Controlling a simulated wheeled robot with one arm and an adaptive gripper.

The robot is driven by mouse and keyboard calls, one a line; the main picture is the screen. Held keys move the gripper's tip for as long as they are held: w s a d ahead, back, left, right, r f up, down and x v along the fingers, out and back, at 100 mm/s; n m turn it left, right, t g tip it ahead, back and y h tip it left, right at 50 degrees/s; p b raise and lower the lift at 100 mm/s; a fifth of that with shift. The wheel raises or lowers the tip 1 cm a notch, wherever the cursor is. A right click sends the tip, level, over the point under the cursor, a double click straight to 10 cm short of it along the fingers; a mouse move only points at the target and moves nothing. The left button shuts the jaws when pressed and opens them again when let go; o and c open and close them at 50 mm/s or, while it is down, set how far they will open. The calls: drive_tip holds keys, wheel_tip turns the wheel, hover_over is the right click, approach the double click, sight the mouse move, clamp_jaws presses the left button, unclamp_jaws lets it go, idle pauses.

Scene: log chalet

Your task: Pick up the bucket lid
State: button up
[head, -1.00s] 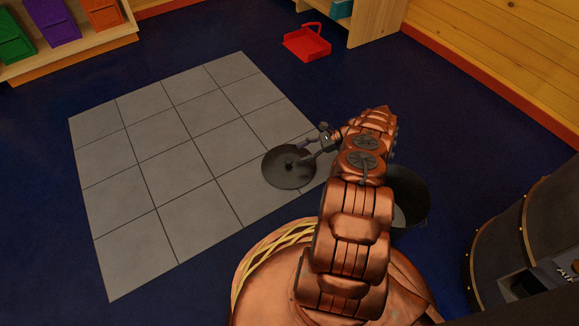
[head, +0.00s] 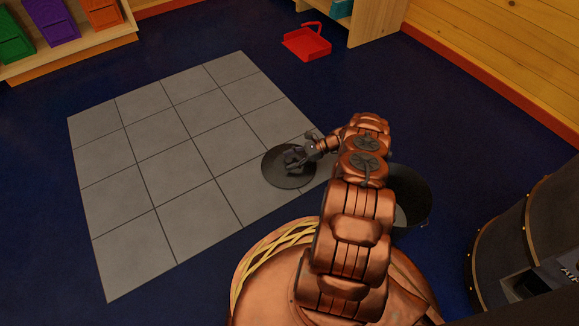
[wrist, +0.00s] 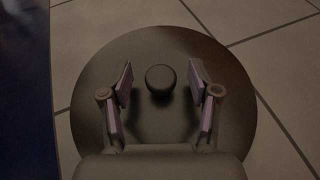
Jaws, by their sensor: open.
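The bucket lid (head: 283,178) is a dark round disc lying flat at the right edge of the grey tiles in the head view. In the wrist view the lid (wrist: 92,92) fills the middle, with a round dark knob (wrist: 160,79) near its centre. My gripper (head: 290,158) is over the lid. In the wrist view my gripper (wrist: 160,82) is open, one finger on each side of the knob, with a gap on both sides. I cannot tell the exact height of the fingertips against the knob.
A dark bucket (head: 411,200) stands on the blue floor just right of my arm, partly hidden by it. A dark barrel-like object (head: 510,245) is at the right. A red dustpan (head: 307,43) lies at the back. The grey tiles (head: 150,170) left of the lid are clear.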

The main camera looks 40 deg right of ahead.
drive_tip(key=shift+w+a+f, duration=0.15)
drive_tip(key=shift+a+f, duration=0.05)
drive_tip(key=shift+a, duration=0.1)
clamp_jaws()
idle(0.4)
